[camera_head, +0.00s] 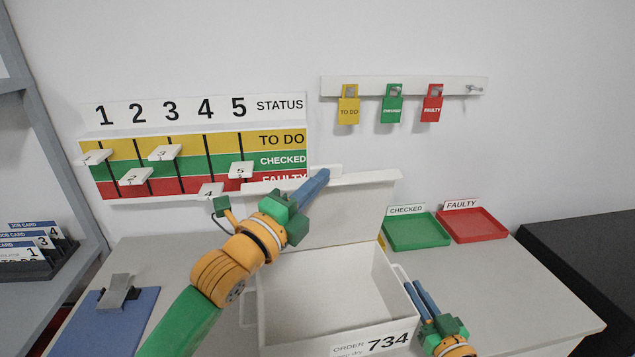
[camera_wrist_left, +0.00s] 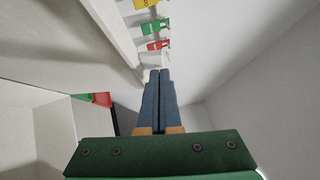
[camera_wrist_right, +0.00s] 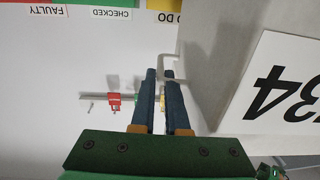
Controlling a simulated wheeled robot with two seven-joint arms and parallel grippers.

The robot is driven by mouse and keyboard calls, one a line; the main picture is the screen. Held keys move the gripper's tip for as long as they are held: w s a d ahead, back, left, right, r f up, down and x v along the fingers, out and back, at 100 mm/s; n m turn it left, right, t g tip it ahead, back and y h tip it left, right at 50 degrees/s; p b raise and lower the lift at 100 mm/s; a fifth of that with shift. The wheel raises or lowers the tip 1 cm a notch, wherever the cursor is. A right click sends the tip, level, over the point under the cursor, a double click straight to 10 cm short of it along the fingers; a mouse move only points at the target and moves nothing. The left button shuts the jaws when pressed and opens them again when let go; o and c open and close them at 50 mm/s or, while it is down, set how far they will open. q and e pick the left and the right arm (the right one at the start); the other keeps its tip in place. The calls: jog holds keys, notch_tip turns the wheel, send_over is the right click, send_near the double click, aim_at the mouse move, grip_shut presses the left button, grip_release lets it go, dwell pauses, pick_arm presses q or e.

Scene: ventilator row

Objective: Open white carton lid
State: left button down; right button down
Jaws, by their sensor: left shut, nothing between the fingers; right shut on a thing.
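The white carton (camera_head: 262,310) stands on the table, with a label reading ORDER 734 on its front. Its lid (camera_head: 350,215) stands up at the back and the inside of the carton is visible and looks empty. My left gripper (camera_head: 325,173) is shut and empty, its fingertips at the lid's upper edge; whether they touch it I cannot tell. My right gripper (camera_head: 415,285) is at the carton's right side, shut on the white side handle (camera_wrist_right: 175,62), which shows between its fingertips in the right wrist view.
A status board (camera_head: 205,150) with numbered tags and a rail (camera_head: 360,86) with three hanging coloured tags are on the wall. A green tray (camera_head: 415,232) and a red tray (camera_head: 473,227) lie at the back right. A blue clipboard (camera_head: 105,325) lies at left.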

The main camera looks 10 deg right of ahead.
pick_arm(q)
jog(key=w+r+n+g+y, duration=0.1)
jog(key=w+n, duration=0.1)
jog(key=w, duration=0.4)
jog(key=shift+w+a+r+g+y, duration=0.3)
jog(key=shift+w+a+y, duration=0.05)
jog(key=shift+y, duration=0.05)
jog(key=s+d+f+v, duration=0.1)
jog(key=s+d+v, duration=0.1)
jog(key=v, duration=1.1)
jog(key=x, duration=0.6)
jog(key=r+x, duration=0.1)
jog(key=x, duration=0.2)
jog(key=shift+w+d, duration=0.15)
jog(key=shift+d, duration=0.1)
jog(key=w, duration=0.3)
jog(key=shift+w+f, duration=0.15)
jog(key=shift+w, duration=0.6)
